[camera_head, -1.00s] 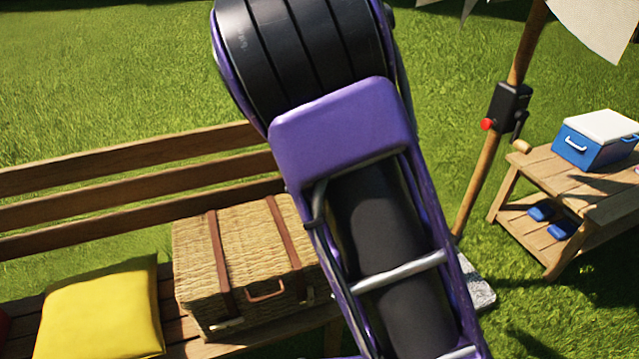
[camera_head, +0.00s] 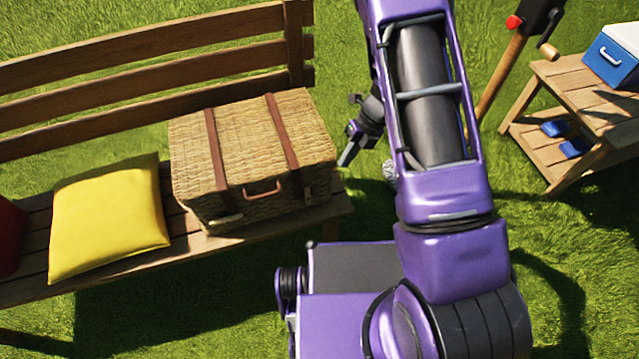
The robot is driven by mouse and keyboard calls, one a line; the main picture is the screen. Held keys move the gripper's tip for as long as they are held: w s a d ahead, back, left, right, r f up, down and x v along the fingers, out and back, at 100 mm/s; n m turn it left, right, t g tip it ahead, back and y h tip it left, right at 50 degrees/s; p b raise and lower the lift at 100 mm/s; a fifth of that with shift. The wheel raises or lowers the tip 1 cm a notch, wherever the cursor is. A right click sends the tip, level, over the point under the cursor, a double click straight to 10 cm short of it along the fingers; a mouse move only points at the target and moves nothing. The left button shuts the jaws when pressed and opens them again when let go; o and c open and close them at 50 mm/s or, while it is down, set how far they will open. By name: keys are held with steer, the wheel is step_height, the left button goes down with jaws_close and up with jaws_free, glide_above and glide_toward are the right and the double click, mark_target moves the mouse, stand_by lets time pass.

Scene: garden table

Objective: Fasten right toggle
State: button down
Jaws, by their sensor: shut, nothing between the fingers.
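A closed wicker hamper (camera_head: 240,150) with two brown leather straps stands on the wooden bench. The right strap (camera_head: 283,135) runs over the lid and down the front. A small pale piece near its lower end, at the front right, looks like the right toggle (camera_head: 308,192), too small to tell if it is fastened. A similar left toggle (camera_head: 230,217) sits below the left strap (camera_head: 216,150). My gripper (camera_head: 345,160) is shut and empty, just right of the hamper's right side, pointing down-left. Whether it touches the hamper cannot be told.
A brown handle (camera_head: 262,190) is on the hamper's front. A yellow cushion (camera_head: 108,220) lies to its left on the bench (camera_head: 190,245). The bench back (camera_head: 150,60) rises behind. A pole with a crank and a side table (camera_head: 575,95) with a blue cooler (camera_head: 615,60) stand at right.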

mark_target(308, 196)
steer(key=s+a+f+b, duration=0.2)
steer(key=a+f, duration=0.5)
steer(key=f, duration=0.2)
steer(key=shift+a+f, duration=0.15)
steer(key=shift+s+a+r+p, duration=0.15)
steer(key=shift+r+p, duration=0.05)
steer(key=shift+p, duration=0.2)
steer(key=shift+s+a+r+h+p, duration=0.15)
steer(key=shift+a+h+p, duration=0.15)
steer(key=shift+h+p, duration=0.75)
